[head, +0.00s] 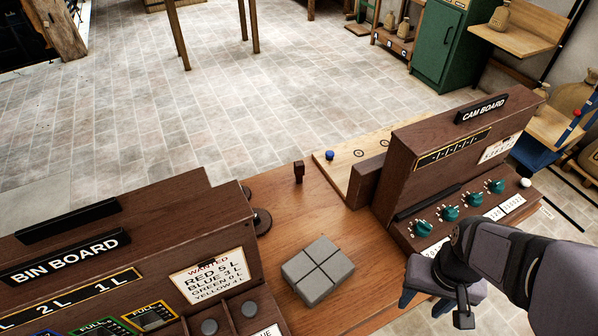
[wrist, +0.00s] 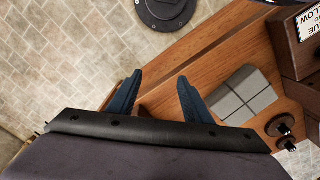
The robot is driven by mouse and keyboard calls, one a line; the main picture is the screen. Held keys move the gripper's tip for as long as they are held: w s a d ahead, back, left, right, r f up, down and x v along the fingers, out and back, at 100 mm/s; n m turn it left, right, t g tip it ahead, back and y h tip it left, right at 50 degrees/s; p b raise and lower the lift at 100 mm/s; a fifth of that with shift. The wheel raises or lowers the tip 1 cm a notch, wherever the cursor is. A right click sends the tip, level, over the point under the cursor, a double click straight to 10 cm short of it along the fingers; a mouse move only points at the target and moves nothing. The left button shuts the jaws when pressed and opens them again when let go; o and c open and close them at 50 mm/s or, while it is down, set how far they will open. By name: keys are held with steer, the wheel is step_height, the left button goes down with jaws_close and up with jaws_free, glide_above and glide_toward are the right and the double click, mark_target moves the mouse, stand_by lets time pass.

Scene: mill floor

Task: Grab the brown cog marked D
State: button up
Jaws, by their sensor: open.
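No letter D can be read in either view, so I cannot tell which thing is the cog marked D. In the head view a dark brown round piece (head: 263,222) sits beside the bin board, partly hidden by it. Small dark brown round pieces (wrist: 280,124) also show at the lower right of the wrist view; I cannot tell whether they are cogs. My gripper (head: 443,288) is low in front of the cam board, right of the grey block. In the wrist view my gripper (wrist: 158,88) has its two blue fingers apart with nothing between them.
A grey block with crossed grooves (head: 318,270) lies on the wooden bench (head: 285,228). A small brown post (head: 298,171) stands behind it. The bin board (head: 98,238) stands left and the cam board (head: 445,150) right. Bare bench lies between the block and the cam board.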

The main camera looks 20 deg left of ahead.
steer(key=shift+w, duration=0.1)
steer(key=n+t+y+b, duration=0.5)
steer(key=n+t+b, duration=0.1)
steer(key=t, duration=0.3)
glide_toward(300, 169)
steer(key=d+f, duration=0.1)
steer(key=d, duration=0.1)
steer(key=w+a+f+t+y+b, duration=0.1)
steer(key=w+a+f, duration=0.1)
steer(key=w+a+f+t+y+b, duration=0.1)
steer(key=w+a+f+b, duration=0.1)
steer(key=shift+w+a+f+n+b, duration=0.2)
steer(key=shift+w+a+n+b, duration=0.1)
steer(key=shift+w, duration=0.1)
steer(key=shift+w+a, duration=0.2)
steer(key=shift+w, duration=0.05)
steer(key=shift+w, duration=0.1)
steer(key=shift+p+x, duration=0.3)
steer(key=shift+x, duration=0.65)
steer(key=shift+f, duration=0.1)
